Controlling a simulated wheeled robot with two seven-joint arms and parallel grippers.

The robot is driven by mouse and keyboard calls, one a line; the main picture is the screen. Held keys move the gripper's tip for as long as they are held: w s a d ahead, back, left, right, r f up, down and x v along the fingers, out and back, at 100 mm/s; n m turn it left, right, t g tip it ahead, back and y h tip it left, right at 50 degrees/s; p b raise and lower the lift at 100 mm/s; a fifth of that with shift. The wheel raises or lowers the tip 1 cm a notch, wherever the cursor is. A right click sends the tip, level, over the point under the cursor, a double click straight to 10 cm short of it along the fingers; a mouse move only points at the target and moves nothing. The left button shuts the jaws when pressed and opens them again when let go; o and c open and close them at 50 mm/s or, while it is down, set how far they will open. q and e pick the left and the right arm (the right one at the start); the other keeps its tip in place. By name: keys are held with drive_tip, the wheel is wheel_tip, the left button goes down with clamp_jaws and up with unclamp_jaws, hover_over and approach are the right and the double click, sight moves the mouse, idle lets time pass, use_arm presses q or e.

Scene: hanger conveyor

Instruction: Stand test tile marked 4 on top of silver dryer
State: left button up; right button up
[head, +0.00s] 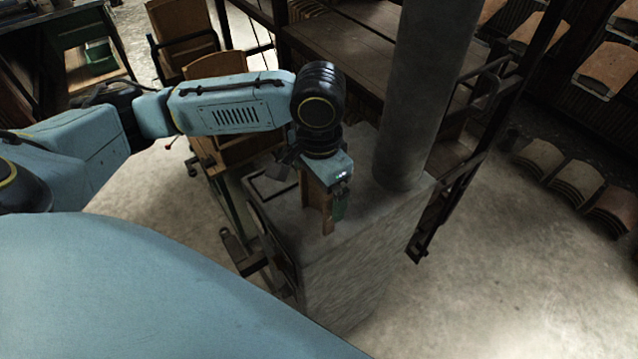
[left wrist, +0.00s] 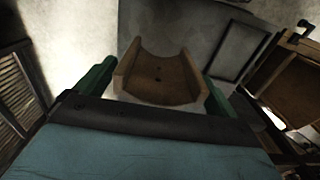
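The silver dryer (head: 345,275) is a grey block in the middle of the head view, with a thick grey pipe rising from its top. My left gripper (head: 328,205) is over its top, pointing down. It is shut on a curved brown tile (head: 313,203), which is upright with its lower end at or very near the dryer top; contact cannot be told. In the left wrist view the tile (left wrist: 158,78) is between the two green fingers, with two small dark holes in it. No number 4 is readable. My right gripper is not in view.
The thick pipe (head: 425,95) stands close to the right of my left gripper. A dark metal rack (head: 465,175) is behind it. Wooden boxes (head: 190,50) stand behind my left arm. Stacked tiles (head: 545,160) lie on the floor at right. The dryer's front top is clear.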

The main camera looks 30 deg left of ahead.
use_arm(q)
drive_tip(key=shift+o, duration=0.2)
wheel_tip(320, 180, up, 13)
drive_tip(key=shift+r+p, duration=0.2)
drive_tip(key=shift+p, duration=0.2)
idle(0.6)
